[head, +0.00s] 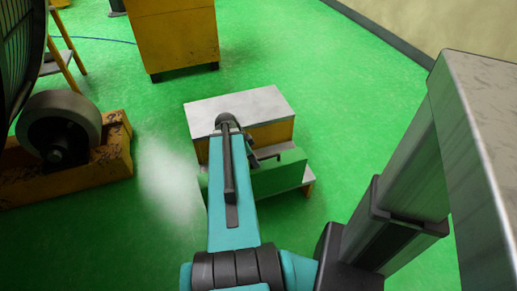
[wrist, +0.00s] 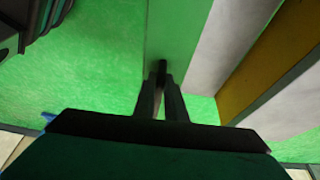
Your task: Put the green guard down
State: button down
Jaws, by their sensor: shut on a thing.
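The green guard (head: 280,178) is a flat green panel standing on edge in front of a yellow workstand with a pale top. In the wrist view the guard (wrist: 178,40) runs up from between my fingers, beside a pale ledge. My gripper (head: 254,162) is shut on the guard at its upper edge; in the wrist view its two dark fingers (wrist: 162,72) close on the panel. My teal arm hides part of the guard in the head view. I cannot tell whether the guard's lower edge touches the stand or the floor.
A yellow cabinet (head: 175,40) stands further back. A yellow base with a grey wheel (head: 58,122) is at left. The green floor (head: 350,120) is clear right of the stand.

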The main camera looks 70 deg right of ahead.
jog(key=w+d+f, duration=0.1)
jog(key=w+d, duration=0.1)
jog(key=d, duration=1.1)
jog(key=shift+w, duration=0.25)
jog(key=shift+f+b, duration=0.15)
jog(key=shift+b, duration=0.15)
notch_tip(320, 180, down, 3)
jog(key=shift+f, duration=0.2)
dwell(0.4)
jog(key=c, duration=1.8)
grip_release()
jog(key=shift+b, duration=0.3)
jog(key=shift+r, duration=0.15)
jog(key=p+v, duration=0.1)
jog(key=v, duration=1)
jog(key=shift+w+r+p, duration=0.2)
jog(key=shift+r+p, duration=0.1)
